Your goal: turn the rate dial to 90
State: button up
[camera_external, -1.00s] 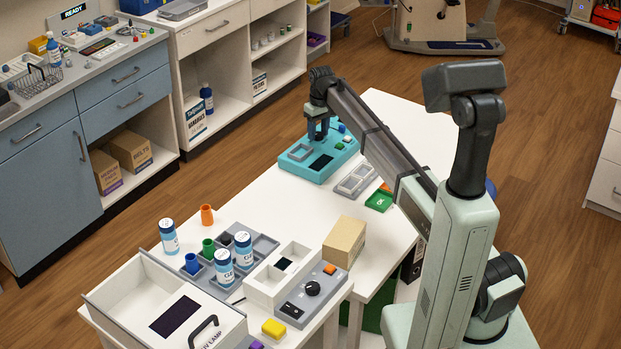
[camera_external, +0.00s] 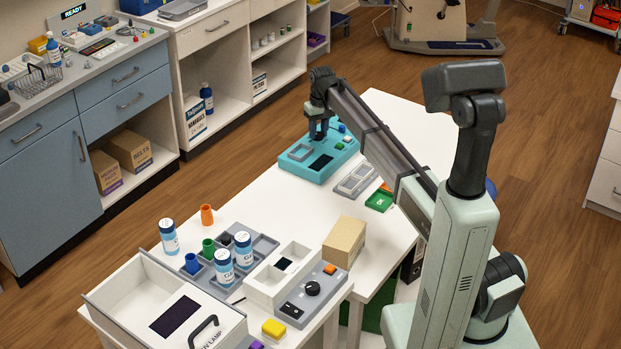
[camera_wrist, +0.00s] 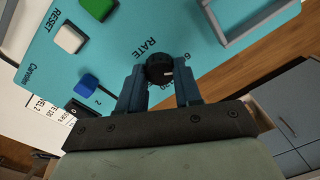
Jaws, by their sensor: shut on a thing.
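The rate dial (camera_wrist: 159,69) is a small black knob with a pale mark on its face, on a teal panel next to the printed word RATE. My gripper (camera_wrist: 160,84) has its two dark blue fingers shut on the dial, one on each side. The fingers hide part of the printed scale, so I cannot read the dial's setting. In the external view the teal panel (camera_external: 298,171) lies at the far end of the white table, with my gripper (camera_external: 318,138) pointing down over it. The dial is hidden there.
On the panel are a white button (camera_wrist: 69,39), a green button (camera_wrist: 98,8), a blue button (camera_wrist: 88,83) and a grey raised frame (camera_wrist: 240,15). A grey tray (camera_external: 357,180) lies just right of the panel. A cardboard box (camera_external: 344,243) stands farther along the table.

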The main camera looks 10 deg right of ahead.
aim_at(321, 134)
jog(key=m, duration=0.6)
jog(key=shift+m, duration=0.4)
dwell(0.4)
jog(key=o, duration=1)
jog(key=shift+o, duration=0.2)
notch_tip(321, 134, up, 14)
jog(key=shift+s+d, duration=0.15)
jog(key=shift+d, duration=0.2)
jog(key=shift+f, duration=0.1)
